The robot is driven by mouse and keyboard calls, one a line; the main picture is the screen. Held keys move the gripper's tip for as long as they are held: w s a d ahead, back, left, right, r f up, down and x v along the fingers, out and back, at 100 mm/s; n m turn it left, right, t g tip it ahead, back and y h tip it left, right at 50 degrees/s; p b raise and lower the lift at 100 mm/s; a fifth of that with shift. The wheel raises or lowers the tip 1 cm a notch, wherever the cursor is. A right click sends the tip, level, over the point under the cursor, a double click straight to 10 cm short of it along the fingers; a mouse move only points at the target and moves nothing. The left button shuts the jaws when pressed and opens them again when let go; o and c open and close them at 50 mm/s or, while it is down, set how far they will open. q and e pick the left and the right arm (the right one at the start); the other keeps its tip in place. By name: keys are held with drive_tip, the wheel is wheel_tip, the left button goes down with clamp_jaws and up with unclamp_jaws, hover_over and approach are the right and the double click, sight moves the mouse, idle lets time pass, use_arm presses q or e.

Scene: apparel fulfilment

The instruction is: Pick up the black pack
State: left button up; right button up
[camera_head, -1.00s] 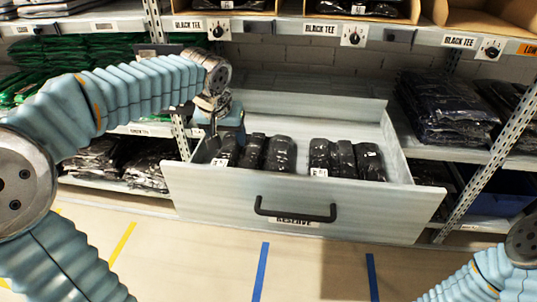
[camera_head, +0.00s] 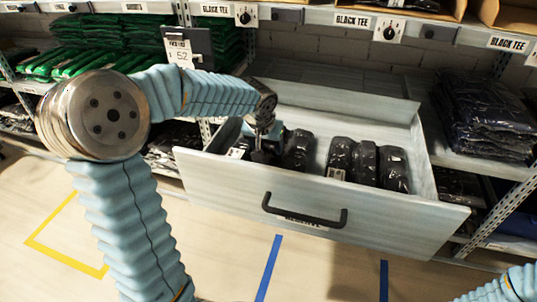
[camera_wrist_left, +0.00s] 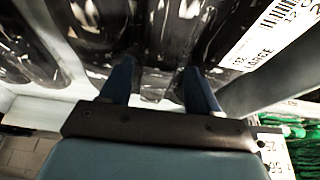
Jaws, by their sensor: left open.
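Several black packs in shiny plastic lie in two groups in the open drawer (camera_head: 225,167). The left group shows a pack (camera_head: 298,150) just right of my left gripper, and the right group includes another pack (camera_head: 364,160). My left gripper (camera_head: 260,155) points down into the drawer over the left group, hiding part of it. In the left wrist view, its two blue fingers (camera_wrist_left: 160,85) are apart, with a black pack (camera_wrist_left: 165,40) at and beyond their tips. A white printed label (camera_wrist_left: 265,35) is to the right. Contact cannot be told. My right gripper is out of view.
The drawer front has a black handle (camera_head: 304,212). Stacked black packs (camera_head: 480,115) fill a shelf at the right, and green packs (camera_head: 100,50) lie on the left shelf. A price sign (camera_head: 180,52) stands behind my left arm. The drawer's rear is bare.

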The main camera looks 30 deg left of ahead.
use_arm(q)
drive_tip(key=shift+x, duration=1.1)
drive_tip(key=shift+c, duration=0.3)
drive_tip(key=c, duration=0.9)
